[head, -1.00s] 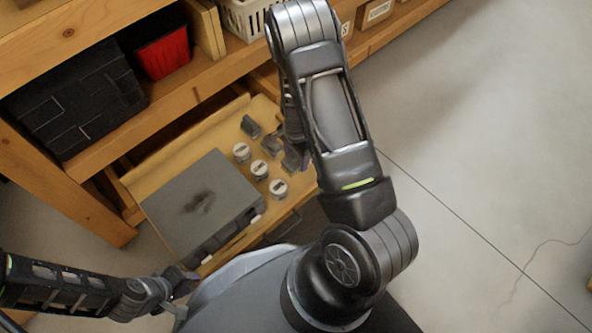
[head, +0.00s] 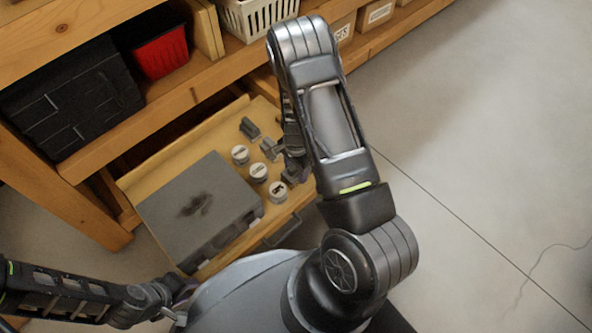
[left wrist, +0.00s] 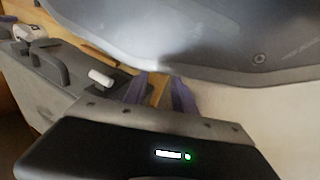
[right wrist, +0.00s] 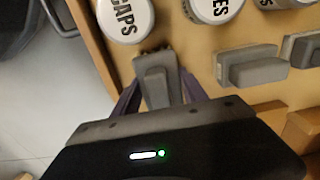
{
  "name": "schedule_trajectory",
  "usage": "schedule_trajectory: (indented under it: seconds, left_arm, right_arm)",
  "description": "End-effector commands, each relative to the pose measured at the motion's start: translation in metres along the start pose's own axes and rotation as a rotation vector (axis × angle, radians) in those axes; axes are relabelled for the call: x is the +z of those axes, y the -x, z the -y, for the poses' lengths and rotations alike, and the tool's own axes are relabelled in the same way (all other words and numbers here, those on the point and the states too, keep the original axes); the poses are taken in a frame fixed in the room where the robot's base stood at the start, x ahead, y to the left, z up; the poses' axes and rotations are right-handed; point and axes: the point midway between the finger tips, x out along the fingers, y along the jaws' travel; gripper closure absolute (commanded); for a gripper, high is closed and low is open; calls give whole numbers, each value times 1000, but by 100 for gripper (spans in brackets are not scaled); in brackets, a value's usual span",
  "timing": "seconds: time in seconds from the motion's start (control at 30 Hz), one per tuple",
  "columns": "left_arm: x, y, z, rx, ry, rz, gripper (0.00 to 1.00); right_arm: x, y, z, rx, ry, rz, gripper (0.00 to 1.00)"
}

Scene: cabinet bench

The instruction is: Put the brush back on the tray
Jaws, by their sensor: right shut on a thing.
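My right gripper (right wrist: 158,82) is shut on a grey block-like piece (right wrist: 155,70) with a raised strip; I cannot tell for sure that it is the brush. In the head view the right gripper (head: 294,168) is over the right side of the pulled-out wooden drawer (head: 158,166), partly hidden by my arm. Two similar grey pieces lie beside it, one nearer (right wrist: 250,68) and one farther (right wrist: 304,48). No separate tray is clearly identifiable. My left gripper (head: 178,292) is at the lower left, its fingers (left wrist: 162,86) apart and empty.
A grey case (head: 225,185) with a dark smudge on its lid fills the drawer's left part. Several white round labelled containers (head: 259,172) stand between it and the grey pieces. A black box (head: 70,100), red bin (head: 162,55) and white basket (head: 258,15) sit on the shelf.

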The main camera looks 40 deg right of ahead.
Motion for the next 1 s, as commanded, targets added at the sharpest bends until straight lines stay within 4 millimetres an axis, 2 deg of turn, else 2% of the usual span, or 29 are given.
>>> schedule_trajectory:
  seconds: [0.17,0.2,0.43,0.77,0.87,1.0]
  left_arm:
    - [0,-3,1,0,0,-1,67]
    - [0,-2,1,0,0,-1,67]
    - [0,-2,1,0,0,-1,67]
    - [0,2,0,0,0,0,67]
    - [0,6,-2,0,0,2,67]
    - [1,19,-6,0,-1,7,67]
  right_arm:
    - [0,-4,0,0,0,0,87]
    - [0,-3,0,0,0,0,46]
    - [0,-2,0,0,0,0,28]
    - [0,2,0,0,0,0,28]
    - [0,11,1,-2,0,-1,28]
    - [0,34,0,-2,0,-1,28]
